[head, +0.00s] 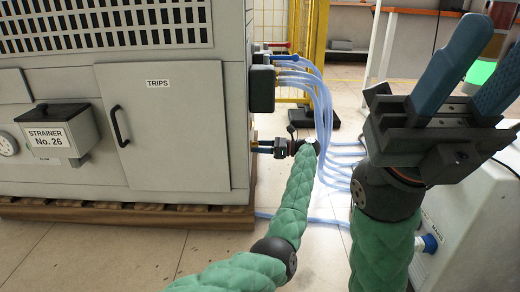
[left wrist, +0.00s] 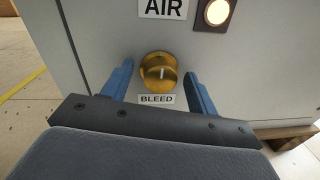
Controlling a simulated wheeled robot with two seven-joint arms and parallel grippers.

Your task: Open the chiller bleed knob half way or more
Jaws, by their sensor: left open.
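The chiller bleed knob (left wrist: 158,72) is a round brass knob with a pale, nearly upright mark, above a BLEED label (left wrist: 157,99) in the left wrist view. My left gripper (left wrist: 159,76) is open, with one blue finger on each side of the knob and small gaps showing. In the head view my left gripper (head: 262,147) is small, at the right side face of the grey cabinet (head: 180,130); brass shows at its tips. My right gripper (head: 468,78) is open and empty at the upper right, its blue fingers pointing up.
An AIR label (left wrist: 165,8) and a lit round button (left wrist: 217,13) sit above the knob. Pale blue hoses (head: 320,110) hang close to my left gripper. The cabinet stands on a wooden pallet (head: 130,213). A yellow guard frame (head: 318,45) stands behind.

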